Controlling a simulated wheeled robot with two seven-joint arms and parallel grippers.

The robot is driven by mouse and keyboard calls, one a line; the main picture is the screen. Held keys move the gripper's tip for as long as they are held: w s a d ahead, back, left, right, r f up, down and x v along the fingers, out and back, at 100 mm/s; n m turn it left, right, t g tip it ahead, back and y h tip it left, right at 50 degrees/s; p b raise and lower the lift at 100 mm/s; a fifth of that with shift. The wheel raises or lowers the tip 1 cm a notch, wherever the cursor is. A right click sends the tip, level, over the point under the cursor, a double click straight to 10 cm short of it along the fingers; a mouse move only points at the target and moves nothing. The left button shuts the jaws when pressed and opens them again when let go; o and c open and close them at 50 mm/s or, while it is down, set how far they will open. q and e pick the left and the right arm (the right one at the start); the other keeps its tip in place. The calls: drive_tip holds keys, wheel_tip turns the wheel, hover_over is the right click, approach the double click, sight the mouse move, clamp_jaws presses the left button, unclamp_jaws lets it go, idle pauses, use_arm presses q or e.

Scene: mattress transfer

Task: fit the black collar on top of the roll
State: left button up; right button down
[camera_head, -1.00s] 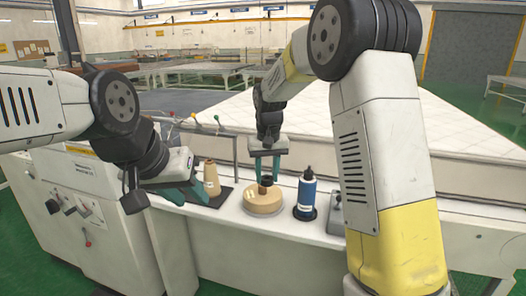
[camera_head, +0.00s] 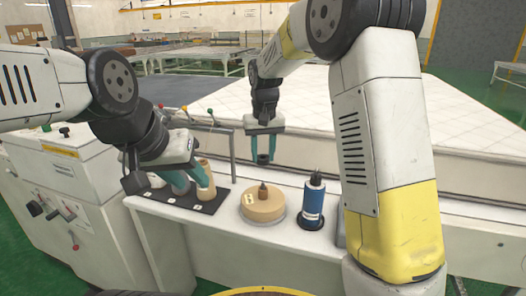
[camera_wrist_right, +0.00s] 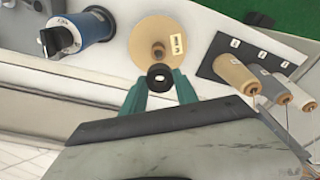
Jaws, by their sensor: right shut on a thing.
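The roll appears to be the flat tan disc (camera_head: 262,206) on the white counter, with a brown peg standing at its middle; it also shows in the right wrist view (camera_wrist_right: 143,58). The black collar (camera_wrist_right: 159,77) is a small dark ring between the teal fingertips of my right gripper (camera_head: 264,158). The gripper is shut on it and holds it in the air, apart from the peg. In the right wrist view the collar is just below the peg. My left gripper (camera_head: 190,182) is at the tan cone, its fingers apart; whether they touch the cone is unclear.
A blue spool (camera_head: 313,203) with a black top stands right of the roll. A tan cone (camera_head: 206,185) stands on a dark mat (camera_head: 207,208) to the left; the right wrist view shows several cones there. A metal rail and white mattress (camera_head: 410,120) lie behind.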

sight(263, 183)
drive_tip(key=shift+s, duration=0.1)
drive_tip(key=shift+f, duration=2.9)
drive_tip(key=shift+f, duration=1.8)
drive_tip(key=c, duration=0.9)
unclamp_jaws()
drive_tip(key=shift+o, duration=0.2)
drive_tip(key=shift+r, duration=0.1)
drive_tip(key=r, duration=0.5)
drive_tip(key=s+r, duration=0.1)
drive_tip(key=r, duration=0.1)
drive_tip(key=shift+d+r, duration=0.1)
drive_tip(key=shift+r, duration=0.15)
